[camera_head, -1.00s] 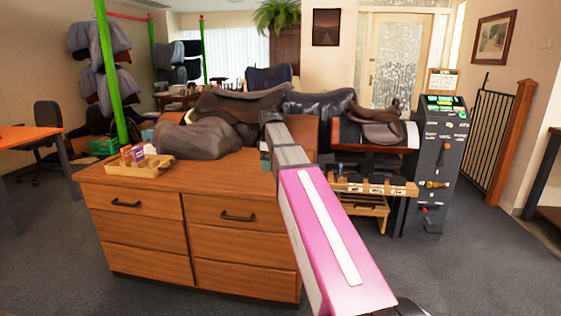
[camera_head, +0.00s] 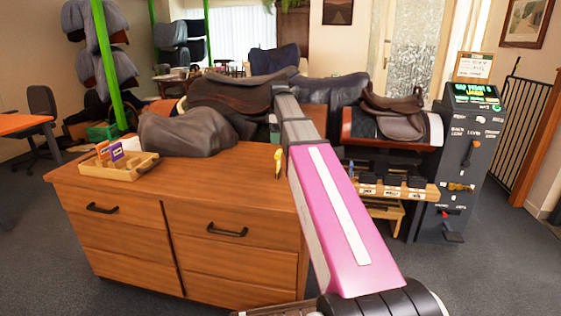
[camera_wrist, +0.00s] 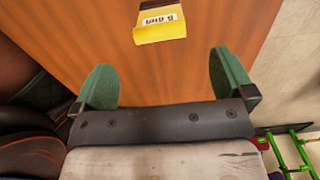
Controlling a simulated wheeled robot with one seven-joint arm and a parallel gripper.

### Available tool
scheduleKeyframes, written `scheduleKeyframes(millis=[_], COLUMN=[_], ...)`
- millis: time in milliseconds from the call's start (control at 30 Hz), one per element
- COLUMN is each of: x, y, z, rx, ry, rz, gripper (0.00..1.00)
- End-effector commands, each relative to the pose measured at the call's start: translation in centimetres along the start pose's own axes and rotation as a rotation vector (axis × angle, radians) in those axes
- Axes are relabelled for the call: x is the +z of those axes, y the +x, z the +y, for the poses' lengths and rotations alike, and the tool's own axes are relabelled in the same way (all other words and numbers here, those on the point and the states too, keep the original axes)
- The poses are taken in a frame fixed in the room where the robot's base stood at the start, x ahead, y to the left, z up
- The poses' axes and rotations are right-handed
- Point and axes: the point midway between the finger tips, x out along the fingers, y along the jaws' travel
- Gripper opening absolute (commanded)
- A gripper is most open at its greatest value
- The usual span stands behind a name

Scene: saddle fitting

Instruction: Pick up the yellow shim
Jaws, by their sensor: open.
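The yellow shim (camera_wrist: 160,27) lies on the wooden cabinet top in the wrist view, near the top edge, with a white printed label and a dark part beyond it. My gripper (camera_wrist: 162,80) is open, its two green fingers wide apart and empty. The shim is beyond the fingertips, roughly centred between them, and not touched. In the head view a small yellow thing (camera_head: 278,163), likely the shim, shows beside my pink arm near the right edge of the cabinet top. My gripper's fingers are hidden in the head view.
The wooden cabinet (camera_head: 200,190) has a wooden tray (camera_head: 118,167) with small coloured cards at its left. A grey covered saddle (camera_head: 185,132) and brown saddles stand behind. A dark control post (camera_head: 462,160) and a small labelled rack (camera_head: 395,188) are at right.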

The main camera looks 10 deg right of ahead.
Motion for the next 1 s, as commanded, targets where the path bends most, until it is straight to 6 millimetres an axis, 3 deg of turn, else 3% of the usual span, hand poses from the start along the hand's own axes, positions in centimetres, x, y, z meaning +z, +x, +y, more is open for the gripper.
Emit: scheduleKeyframes(millis=[400,667,1000], x=[0.0,0.0,-0.1], y=[4.9,6.4,10.5], z=[-0.1,0.0,0.1], rx=[-0.001,-0.001,-0.001], ry=[0.000,0.000,0.000], rz=[0.000,0.000,0.000], gripper=[1.00,1.00,1.00])
